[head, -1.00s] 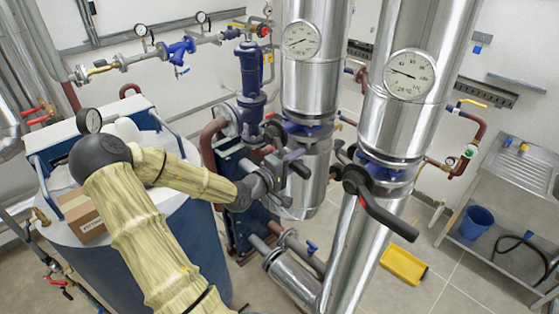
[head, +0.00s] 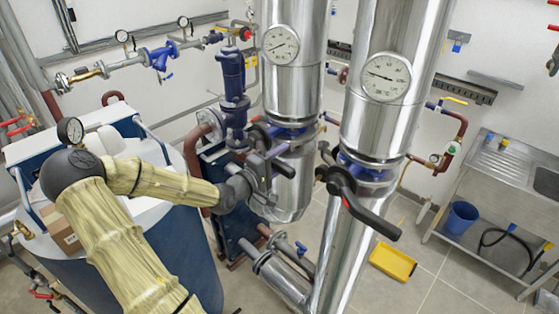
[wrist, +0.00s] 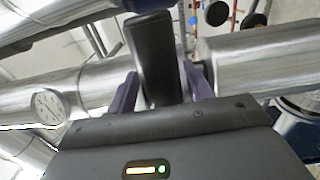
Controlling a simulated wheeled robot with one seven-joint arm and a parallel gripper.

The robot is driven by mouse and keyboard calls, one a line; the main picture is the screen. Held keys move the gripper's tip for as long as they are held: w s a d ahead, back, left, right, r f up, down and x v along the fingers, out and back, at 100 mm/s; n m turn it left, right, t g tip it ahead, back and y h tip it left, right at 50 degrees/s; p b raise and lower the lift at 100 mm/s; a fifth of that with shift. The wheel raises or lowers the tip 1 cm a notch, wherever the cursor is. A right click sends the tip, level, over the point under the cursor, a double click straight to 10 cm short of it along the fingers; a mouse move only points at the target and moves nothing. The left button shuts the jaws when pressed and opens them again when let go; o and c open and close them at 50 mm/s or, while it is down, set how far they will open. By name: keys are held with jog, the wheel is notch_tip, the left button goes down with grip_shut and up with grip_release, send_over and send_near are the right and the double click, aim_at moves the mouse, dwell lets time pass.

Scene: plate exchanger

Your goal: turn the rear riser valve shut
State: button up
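The rear riser (head: 290,92) is the left of two shiny clad pipes, with a round gauge (head: 281,46) on it. Its valve has a dark handle (head: 284,170) below the blue flange. My gripper (head: 270,165) is at this handle in the head view. In the wrist view the black handle (wrist: 154,55) stands between the two purple fingers of my gripper (wrist: 160,88). Both fingers lie close against its sides, and it looks gripped. The valve body is largely hidden behind my gripper.
The front riser (head: 388,110) stands close on the right, its long black lever (head: 370,218) sticking out to the lower right. A blue-and-white tank (head: 170,250) is at the left. A yellow tray (head: 393,262) lies on the floor. A steel sink bench (head: 490,200) stands at the right.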

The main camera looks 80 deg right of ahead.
jog(key=shift+f, duration=0.15)
jog(key=shift+w+a+f+b, duration=0.1)
jog(key=shift+w+a+b, duration=0.25)
jog(key=shift+a, duration=0.1)
jog(key=b+v, duration=0.4)
jog(key=v, duration=1.2)
jog(key=shift+a, duration=0.15)
jog(key=shift+w, duration=0.1)
